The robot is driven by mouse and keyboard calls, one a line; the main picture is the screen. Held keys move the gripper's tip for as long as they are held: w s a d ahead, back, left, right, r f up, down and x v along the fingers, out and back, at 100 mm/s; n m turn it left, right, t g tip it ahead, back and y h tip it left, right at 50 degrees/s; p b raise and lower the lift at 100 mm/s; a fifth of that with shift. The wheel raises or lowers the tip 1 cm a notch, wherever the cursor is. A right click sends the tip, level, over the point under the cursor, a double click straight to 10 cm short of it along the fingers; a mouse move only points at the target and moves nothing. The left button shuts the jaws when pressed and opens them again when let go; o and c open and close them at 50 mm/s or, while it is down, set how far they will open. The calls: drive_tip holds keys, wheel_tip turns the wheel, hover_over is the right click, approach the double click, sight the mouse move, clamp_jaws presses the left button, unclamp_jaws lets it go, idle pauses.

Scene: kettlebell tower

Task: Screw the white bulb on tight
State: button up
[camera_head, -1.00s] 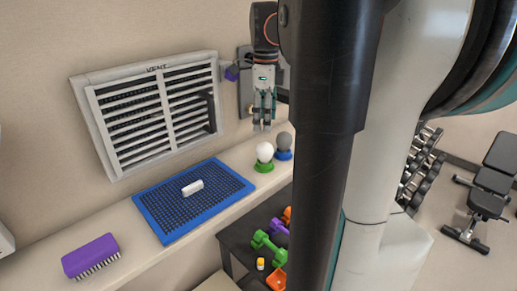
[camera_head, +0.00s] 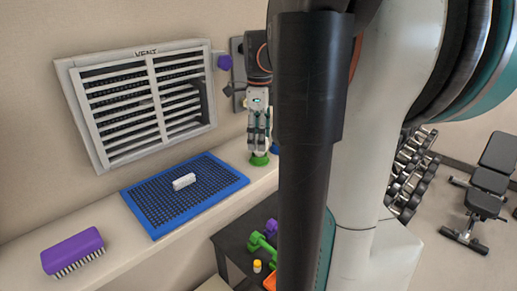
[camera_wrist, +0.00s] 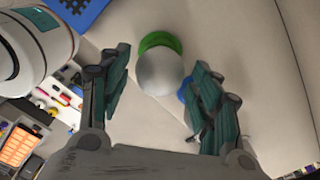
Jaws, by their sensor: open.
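The white bulb (camera_wrist: 164,74) sits on a round green base (camera_wrist: 160,41) on the ledge. In the wrist view it lies between the two open fingers of my gripper (camera_wrist: 160,90), with a gap on each side. In the head view my gripper (camera_head: 258,146) points down over the green base (camera_head: 259,160), and its fingers hide the bulb. A blue base (camera_wrist: 185,90) is partly hidden behind the right finger in the wrist view.
A blue mat (camera_head: 215,184) with a white block (camera_head: 184,181) lies left on the ledge (camera_head: 120,257), with a purple brush (camera_head: 72,252) beyond. A vent (camera_head: 140,100) is on the wall. A dark table (camera_head: 232,245) with green dumbbells (camera_head: 262,243) stands below.

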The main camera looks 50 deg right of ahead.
drive_tip(key=c, duration=1)
drive_tip(key=shift+c, duration=0.2)
drive_tip(key=shift+r, duration=0.1)
drive_tip(key=shift+r+p, duration=0.65)
drive_tip(key=shift+r, duration=0.3)
drive_tip(key=shift+r+p, duration=1.8)
drive_tip(key=shift+r, duration=1.25)
drive_tip(key=shift+f, duration=0.1)
